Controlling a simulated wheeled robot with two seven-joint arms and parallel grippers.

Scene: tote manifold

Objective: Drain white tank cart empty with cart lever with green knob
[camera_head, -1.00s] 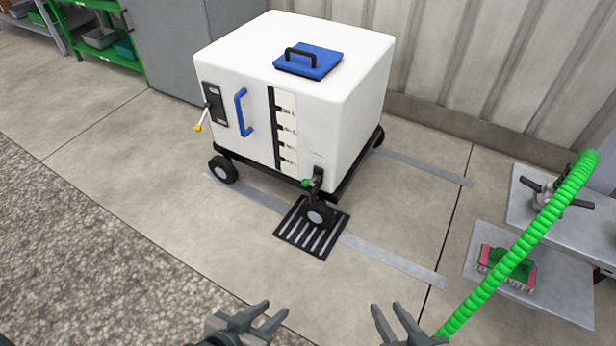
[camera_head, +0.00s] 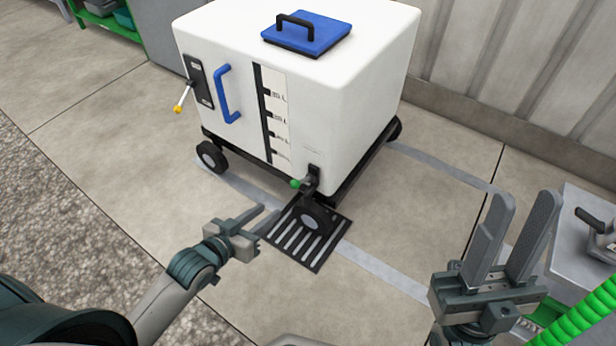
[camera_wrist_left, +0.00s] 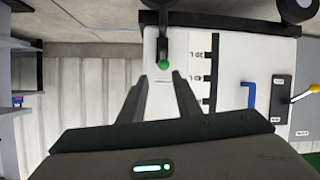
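The white tank cart (camera_head: 350,95) stands on black wheels, with a blue lid on top and a level gauge on its front. The lever with the green knob (camera_head: 296,184) is at the low front corner, above a floor drain grate (camera_head: 330,246). The green knob (camera_wrist_left: 163,65) also shows in the left wrist view, ahead of and between the fingertips. My left gripper (camera_head: 262,222) is open and empty, a little short of the knob and not touching it. My right gripper (camera_head: 520,235) is open and empty, raised at the lower right.
A second lever with a yellow knob (camera_head: 178,109) and a blue handle (camera_head: 225,95) are on the cart's front. A green hose (camera_head: 590,325) and a grey shelf (camera_head: 590,205) are at the right. The floor left of the cart is clear.

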